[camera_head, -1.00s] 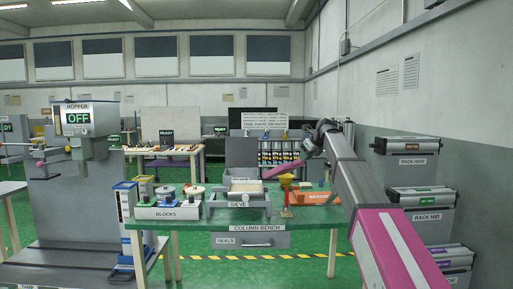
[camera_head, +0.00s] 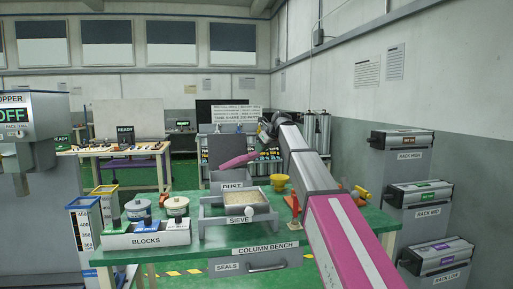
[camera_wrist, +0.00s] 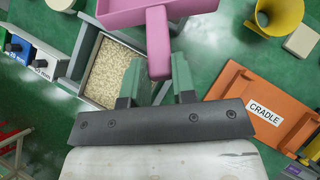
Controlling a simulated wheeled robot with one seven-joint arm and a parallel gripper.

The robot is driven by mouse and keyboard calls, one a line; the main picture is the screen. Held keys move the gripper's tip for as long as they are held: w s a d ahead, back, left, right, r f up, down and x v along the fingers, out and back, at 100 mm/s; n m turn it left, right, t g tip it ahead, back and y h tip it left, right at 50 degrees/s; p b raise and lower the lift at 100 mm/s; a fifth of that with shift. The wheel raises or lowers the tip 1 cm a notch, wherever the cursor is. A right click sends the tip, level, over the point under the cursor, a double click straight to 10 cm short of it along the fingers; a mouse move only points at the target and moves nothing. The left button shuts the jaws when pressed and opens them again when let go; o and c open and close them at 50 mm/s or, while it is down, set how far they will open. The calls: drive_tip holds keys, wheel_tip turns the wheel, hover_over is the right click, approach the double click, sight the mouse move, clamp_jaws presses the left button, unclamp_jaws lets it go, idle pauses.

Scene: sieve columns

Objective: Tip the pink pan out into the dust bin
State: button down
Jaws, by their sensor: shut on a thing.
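The pink pan (camera_head: 240,160) is held above the back of the column bench, tilted in the head view. My gripper (camera_wrist: 157,80) is shut on its handle (camera_wrist: 158,42); part of the pan's tray (camera_wrist: 125,12) shows at the top of the wrist view. In the head view my gripper (camera_head: 260,150) is small beside the pan. The dust bin (camera_head: 232,186), labelled DUST, stands behind the sieve, below the pan, with a grey upright panel (camera_head: 221,148) behind it. The pan and bin are apart. I cannot see what is in either.
The sieve (camera_head: 240,222) with pale grains stands in front of the bin. A blocks tray (camera_head: 146,240) is to its left. A yellow funnel (camera_head: 279,182) and a red stand (camera_head: 295,205) are to its right. The wrist view shows an orange cradle (camera_wrist: 240,90).

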wheel_tip(320, 180, down, 8)
drive_tip(key=s+d+t+y, duration=0.2)
drive_tip(key=t+y, duration=0.1)
drive_tip(key=y, duration=0.1)
drive_tip(key=shift+d, duration=0.25)
idle(0.5)
